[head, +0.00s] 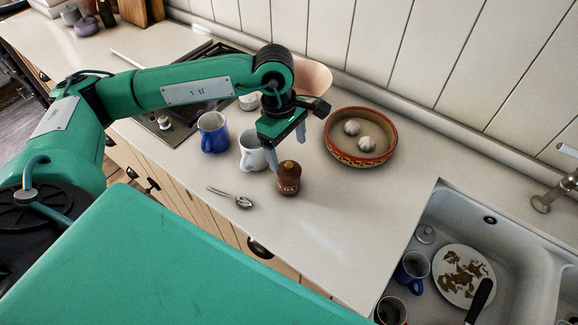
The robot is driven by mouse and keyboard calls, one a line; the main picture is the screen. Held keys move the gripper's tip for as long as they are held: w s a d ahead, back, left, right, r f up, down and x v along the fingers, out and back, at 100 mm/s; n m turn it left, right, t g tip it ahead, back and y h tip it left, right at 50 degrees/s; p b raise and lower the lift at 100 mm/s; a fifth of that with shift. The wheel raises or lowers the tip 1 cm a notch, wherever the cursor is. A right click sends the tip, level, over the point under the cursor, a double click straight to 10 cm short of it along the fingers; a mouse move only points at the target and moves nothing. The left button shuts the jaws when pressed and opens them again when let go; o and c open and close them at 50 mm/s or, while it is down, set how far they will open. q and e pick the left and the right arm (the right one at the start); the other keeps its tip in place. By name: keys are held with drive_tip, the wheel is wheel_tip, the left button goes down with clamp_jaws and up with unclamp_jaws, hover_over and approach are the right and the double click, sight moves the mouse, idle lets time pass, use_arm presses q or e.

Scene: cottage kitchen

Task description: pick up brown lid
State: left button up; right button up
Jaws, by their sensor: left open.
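A small brown jar (289,185) stands upright on the worktop near the middle of the head view. Its brown lid (289,169) is on top, with a small yellowish knob. My left gripper (286,146) points down above and slightly behind the lid. Its two pale fingers are apart, with nothing seen between them. One fingertip is close to the lid's left side; I cannot tell whether it touches. My right gripper is out of view.
A white mug (251,155) stands just left of the jar, and a blue mug (212,133) beyond it. A spoon (230,196) lies in front. A red-rimmed bowl (333,150) is to the right. The sink (520,235) holds dirty dishes. The worktop right of the jar is clear.

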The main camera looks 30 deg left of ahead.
sight(288, 163)
use_arm(q)
drive_tip(key=shift+s+f+p, duration=0.15)
drive_tip(key=shift+f+p, duration=0.2)
drive_tip(key=f, duration=0.1)
drive_tip(key=f+p, duration=0.1)
drive_tip(key=f, duration=0.1)
drive_tip(key=shift+s+d+f+p, duration=0.15)
drive_tip(key=shift+s+d+p, duration=0.1)
drive_tip(key=shift+p, duration=0.15)
drive_tip(key=shift+f, duration=0.5)
drive_tip(key=c, duration=1)
